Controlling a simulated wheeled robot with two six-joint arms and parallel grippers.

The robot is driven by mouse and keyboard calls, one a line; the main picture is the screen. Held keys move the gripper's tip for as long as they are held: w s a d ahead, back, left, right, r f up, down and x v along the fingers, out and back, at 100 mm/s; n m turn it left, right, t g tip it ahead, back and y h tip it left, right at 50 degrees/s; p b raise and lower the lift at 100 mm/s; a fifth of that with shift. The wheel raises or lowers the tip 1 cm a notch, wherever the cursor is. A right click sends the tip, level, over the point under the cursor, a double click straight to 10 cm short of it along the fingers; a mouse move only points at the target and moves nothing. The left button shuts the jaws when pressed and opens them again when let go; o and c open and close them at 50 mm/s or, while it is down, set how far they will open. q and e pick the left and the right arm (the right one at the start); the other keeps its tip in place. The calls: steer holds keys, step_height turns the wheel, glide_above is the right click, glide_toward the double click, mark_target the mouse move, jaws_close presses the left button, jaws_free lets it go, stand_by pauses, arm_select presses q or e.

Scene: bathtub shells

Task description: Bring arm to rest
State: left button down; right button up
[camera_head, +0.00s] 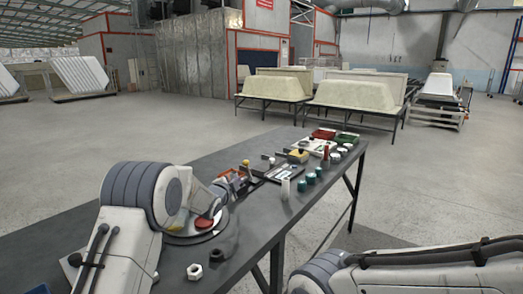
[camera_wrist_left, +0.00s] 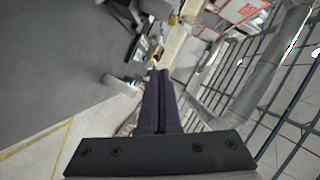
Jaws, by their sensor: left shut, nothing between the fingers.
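My left arm (camera_head: 140,200) reaches in from the lower left, over the near end of the dark workbench (camera_head: 265,222). My left gripper shows clearly in the left wrist view (camera_wrist_left: 160,85), with its two dark fingers together and nothing between them. In the head view the forearm and wrist largely hide it. My right arm (camera_head: 420,268) lies across the lower right corner, beside the bench, and its gripper is outside the picture.
On the bench are a white nut (camera_head: 194,271), a red disc (camera_head: 204,223), several teal-capped jars (camera_head: 311,178), a red tray (camera_head: 323,134) and a green tray (camera_head: 346,138). Cream tub shells (camera_head: 352,95) stand on racks behind. The floor (camera_head: 130,130) left of the bench is clear.

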arm_select(q)
steer(key=s+d+n+g+y, duration=0.1)
steer(key=s+d+n+g, duration=0.2)
steer(key=s, duration=0.9)
steer(key=s+d+n+g, duration=0.1)
steer(key=s+d+g, duration=0.4)
steer(key=s, duration=0.6)
steer(key=s+a+f+n+g+y, duration=0.1)
steer(key=s+g, duration=0.1)
steer(key=s, duration=0.9)
steer(key=s+a+f+n+g, duration=0.2)
steer(key=s, duration=0.9)
steer(key=s+a+f+n+g+y, duration=0.1)
steer(key=s+g, duration=0.2)
steer(key=s, duration=0.8)
step_height(320, 180, up, 12)
steer(key=p, duration=1.2)
steer(key=shift+s, duration=0.4)
arm_select(e)
step_height(320, 180, up, 12)
steer(key=shift+s+r, duration=0.15)
steer(key=shift+r, duration=0.1)
